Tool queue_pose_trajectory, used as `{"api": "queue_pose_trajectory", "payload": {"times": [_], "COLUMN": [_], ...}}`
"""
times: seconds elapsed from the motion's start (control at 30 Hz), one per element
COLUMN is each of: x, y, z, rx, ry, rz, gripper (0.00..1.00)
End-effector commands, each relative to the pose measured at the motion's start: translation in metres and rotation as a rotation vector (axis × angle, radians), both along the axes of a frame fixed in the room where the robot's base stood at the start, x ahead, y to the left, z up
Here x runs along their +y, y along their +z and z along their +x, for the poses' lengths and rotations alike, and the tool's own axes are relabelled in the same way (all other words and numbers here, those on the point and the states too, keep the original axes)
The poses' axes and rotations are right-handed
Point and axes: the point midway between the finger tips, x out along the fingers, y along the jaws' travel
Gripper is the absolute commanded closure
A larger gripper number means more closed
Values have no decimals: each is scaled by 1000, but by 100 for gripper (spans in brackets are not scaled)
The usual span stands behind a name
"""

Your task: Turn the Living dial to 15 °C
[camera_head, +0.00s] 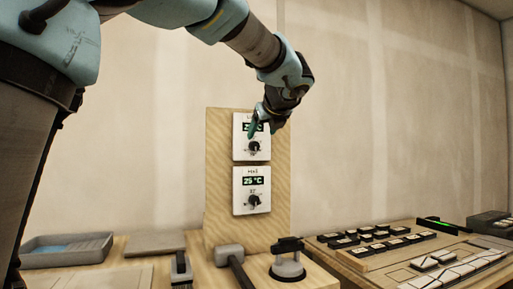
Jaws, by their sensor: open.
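Two white thermostat plates are mounted one above the other on an upright wooden board (219,182). The upper plate (242,155) has a label starting with "L", mostly hidden, and a display largely covered by my gripper. Its black dial (254,147) shows just below the display. The lower plate (240,205) has a label too small to read for certain, a display (256,181) reading 25 °C and a black dial (253,201). My gripper (252,134) is open, its green fingertips in front of the upper plate, close to its dial. I cannot tell whether they touch it.
On the bench below are a blue-grey tray (68,250), a mallet-like tool (231,257), a black-topped suction-cup-like tool (288,262) and a brush-like tool (181,270). Several dark and white tiles (385,240) lie at the right. The wall around the board is clear.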

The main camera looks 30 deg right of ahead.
Motion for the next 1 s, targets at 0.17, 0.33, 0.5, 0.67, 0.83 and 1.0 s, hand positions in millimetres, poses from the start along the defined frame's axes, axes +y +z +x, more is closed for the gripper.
{"api": "queue_pose_trajectory", "payload": {"times": [0.17,0.33,0.5,0.67,0.83,1.0], "x": [-7,-13,-20,-24,-27,-28], "y": [3,-8,-20,-29,-33,-35], "z": [7,34,63,83,93,94], "rx": [-20,-19,-18,-18,-18,-17], "ry": [-11,-9,-9,-10,-12,-13], "rz": [20,21,18,17,15,14], "gripper": [29,29,29,29,29,29]}}
